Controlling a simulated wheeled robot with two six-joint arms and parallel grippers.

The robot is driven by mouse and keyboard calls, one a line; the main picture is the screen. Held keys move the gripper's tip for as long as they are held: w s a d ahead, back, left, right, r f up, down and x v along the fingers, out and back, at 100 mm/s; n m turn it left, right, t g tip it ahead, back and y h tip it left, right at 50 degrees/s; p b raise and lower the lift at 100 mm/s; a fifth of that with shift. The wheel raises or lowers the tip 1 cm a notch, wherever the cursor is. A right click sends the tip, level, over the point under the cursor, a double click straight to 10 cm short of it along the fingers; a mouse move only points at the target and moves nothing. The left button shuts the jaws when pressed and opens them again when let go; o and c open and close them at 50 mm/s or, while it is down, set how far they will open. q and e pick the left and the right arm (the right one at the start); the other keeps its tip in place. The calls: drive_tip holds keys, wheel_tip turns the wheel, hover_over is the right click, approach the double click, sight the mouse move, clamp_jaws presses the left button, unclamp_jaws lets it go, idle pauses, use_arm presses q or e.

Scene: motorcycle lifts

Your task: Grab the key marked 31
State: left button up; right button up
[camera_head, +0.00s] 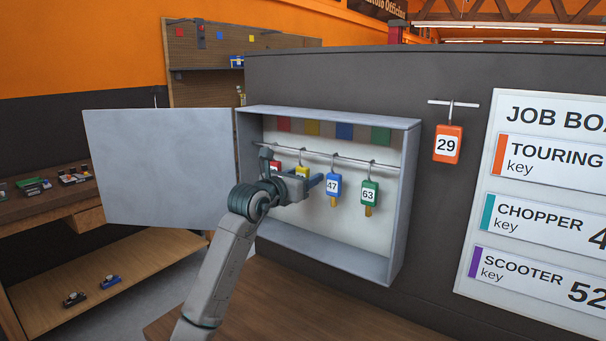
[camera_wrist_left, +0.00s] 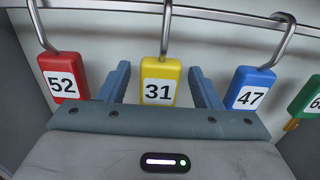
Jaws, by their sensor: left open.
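The yellow key tag marked 31 (camera_wrist_left: 160,82) hangs from a hook on the rail, upright, in the left wrist view. My left gripper (camera_wrist_left: 158,88) is open, with one blue finger on each side of the yellow tag; I see a gap on both sides. In the head view the yellow tag (camera_head: 302,171) is mostly hidden behind my left gripper (camera_head: 300,184), which reaches into the open key cabinet (camera_head: 402,200). My right gripper is not in view.
The red tag 52 (camera_wrist_left: 63,77) hangs close left of the fingers, and the blue tag 47 (camera_wrist_left: 249,88) close right. The green tag 63 (camera_head: 369,193) hangs further right. The cabinet door (camera_head: 155,165) stands open. An orange tag 29 (camera_head: 447,144) hangs outside.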

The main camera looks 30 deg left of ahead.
use_arm(q)
drive_tip(key=c, duration=1.1)
drive_tip(key=shift+o, duration=0.2)
drive_tip(key=shift+s, duration=0.1)
